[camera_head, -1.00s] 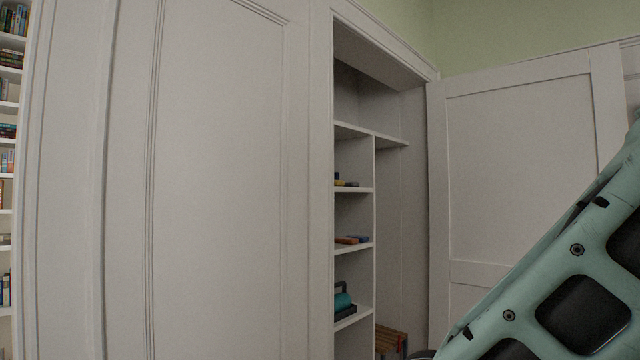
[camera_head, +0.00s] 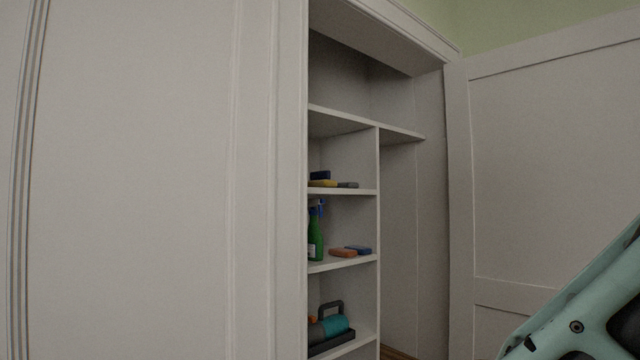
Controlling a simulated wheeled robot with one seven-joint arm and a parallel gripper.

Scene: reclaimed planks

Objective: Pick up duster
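I cannot single out a duster with certainty. The open cupboard (camera_head: 378,215) holds small cleaning things on its shelves. On the upper shelf lie a yellow block (camera_head: 323,183), a dark blue one (camera_head: 320,175) and a grey one (camera_head: 348,185). On the middle shelf a green spray bottle (camera_head: 315,238) stands upright, beside an orange block (camera_head: 343,253) and a blue block (camera_head: 359,249). On the lower shelf is a dark tray-like thing with a handle (camera_head: 331,308) and a teal roll (camera_head: 336,325). My gripper is not in view.
A closed white panel (camera_head: 150,180) fills the left and hides the left part of the shelves. An open white door (camera_head: 560,170) stands at the right. The cupboard's tall right compartment (camera_head: 400,220) looks empty in its visible upper part.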

